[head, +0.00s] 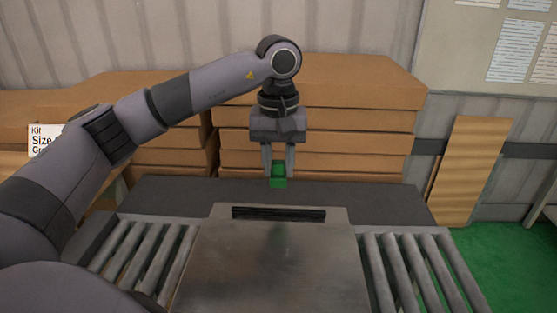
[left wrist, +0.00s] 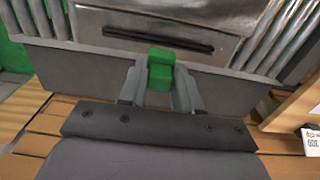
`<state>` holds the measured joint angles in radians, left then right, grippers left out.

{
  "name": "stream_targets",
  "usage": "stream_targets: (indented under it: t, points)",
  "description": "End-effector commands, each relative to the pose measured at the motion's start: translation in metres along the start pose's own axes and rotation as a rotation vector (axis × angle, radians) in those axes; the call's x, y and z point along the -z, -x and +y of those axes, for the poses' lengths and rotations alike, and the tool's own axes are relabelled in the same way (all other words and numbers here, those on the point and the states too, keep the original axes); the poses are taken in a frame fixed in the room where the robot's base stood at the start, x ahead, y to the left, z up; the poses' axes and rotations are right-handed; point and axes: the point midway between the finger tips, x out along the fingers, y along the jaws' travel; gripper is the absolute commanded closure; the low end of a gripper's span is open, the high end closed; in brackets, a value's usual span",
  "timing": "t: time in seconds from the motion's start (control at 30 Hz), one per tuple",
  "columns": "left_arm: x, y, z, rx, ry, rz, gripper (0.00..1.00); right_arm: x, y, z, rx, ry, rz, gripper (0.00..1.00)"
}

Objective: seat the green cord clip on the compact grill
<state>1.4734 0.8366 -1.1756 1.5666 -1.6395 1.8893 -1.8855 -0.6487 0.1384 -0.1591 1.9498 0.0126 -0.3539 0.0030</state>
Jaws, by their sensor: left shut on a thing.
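The green cord clip (head: 278,175) is held between the fingertips of my left gripper (head: 278,165), which points straight down. The clip is in the air behind the compact grill (head: 270,265). In the left wrist view the clip (left wrist: 160,68) shows between the two fingers of my left gripper (left wrist: 160,88), with a stepped shape. The grill is a flat metal box with a dark slot (head: 279,213) along its back edge. The slot (left wrist: 158,39) also shows in the left wrist view, apart from the clip. My right gripper is not in view.
The grill sits on a conveyor with metal rollers (head: 420,265) at both sides. A dark grey ledge (head: 370,200) runs behind it. A wooden board (head: 468,170) leans at the right.

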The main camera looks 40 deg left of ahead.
Motion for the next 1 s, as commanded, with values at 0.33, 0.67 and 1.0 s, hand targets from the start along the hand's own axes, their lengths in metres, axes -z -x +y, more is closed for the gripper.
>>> stream_targets:
  t: [0.33, 0.67, 1.0]
  points:
    - [0.0, -0.028, -0.001, 0.001, 0.0, 0.0, 0.96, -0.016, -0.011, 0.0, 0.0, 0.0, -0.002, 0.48]
    - [0.0, -0.054, -0.001, 0.001, 0.0, 0.0, 0.96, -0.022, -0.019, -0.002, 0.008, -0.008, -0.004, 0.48]
    - [0.0, -0.079, -0.001, 0.001, 0.0, -0.001, 0.96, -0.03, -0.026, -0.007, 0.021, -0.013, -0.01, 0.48]
